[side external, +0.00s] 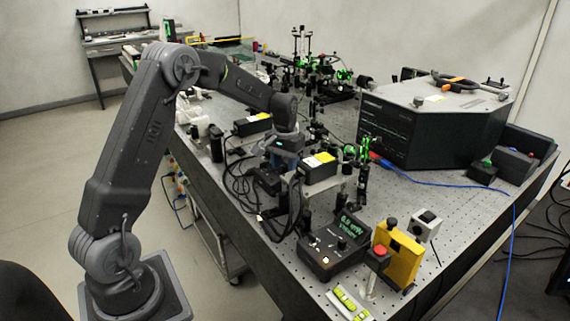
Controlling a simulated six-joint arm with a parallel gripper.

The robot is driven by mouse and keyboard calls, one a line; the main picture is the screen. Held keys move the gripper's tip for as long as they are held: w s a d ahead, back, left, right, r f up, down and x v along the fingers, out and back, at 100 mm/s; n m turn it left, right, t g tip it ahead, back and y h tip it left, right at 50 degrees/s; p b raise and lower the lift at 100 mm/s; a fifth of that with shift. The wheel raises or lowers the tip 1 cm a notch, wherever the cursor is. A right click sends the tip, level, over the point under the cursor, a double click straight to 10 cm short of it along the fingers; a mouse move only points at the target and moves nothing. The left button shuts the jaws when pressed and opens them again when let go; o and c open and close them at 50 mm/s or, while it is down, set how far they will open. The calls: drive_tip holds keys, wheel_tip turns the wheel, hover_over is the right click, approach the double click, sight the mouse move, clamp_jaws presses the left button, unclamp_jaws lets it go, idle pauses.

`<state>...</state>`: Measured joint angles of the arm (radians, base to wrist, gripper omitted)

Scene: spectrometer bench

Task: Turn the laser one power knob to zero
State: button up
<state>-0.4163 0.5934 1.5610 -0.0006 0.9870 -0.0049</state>
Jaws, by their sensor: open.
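My gripper (277,163) points down over the bench among black boxes and cables, left of a box with a yellow label (320,162). It is open, and I see nothing held in it; its fingertips are small and partly lost against the dark boxes behind. A second black box with a yellow label (253,124) lies further back, left of the gripper. A black control box (335,246) with a lit green display and small knobs stands at the front of the bench. I cannot tell which knob is the laser one power knob, nor its setting.
A large dark spectrometer (430,125) stands at the right, with an orange-handled tool on top. A yellow box (397,254) and a grey switch box (425,226) stand at the front. Black cables (240,180) hang over the left edge.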

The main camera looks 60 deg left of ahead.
sight(285, 166)
drive_tip(key=shift+c, duration=0.3)
clamp_jaws()
drive_tip(key=shift+n, duration=1.6)
drive_tip(key=shift+o, duration=0.3)
unclamp_jaws()
wheel_tip(285, 166, up, 14)
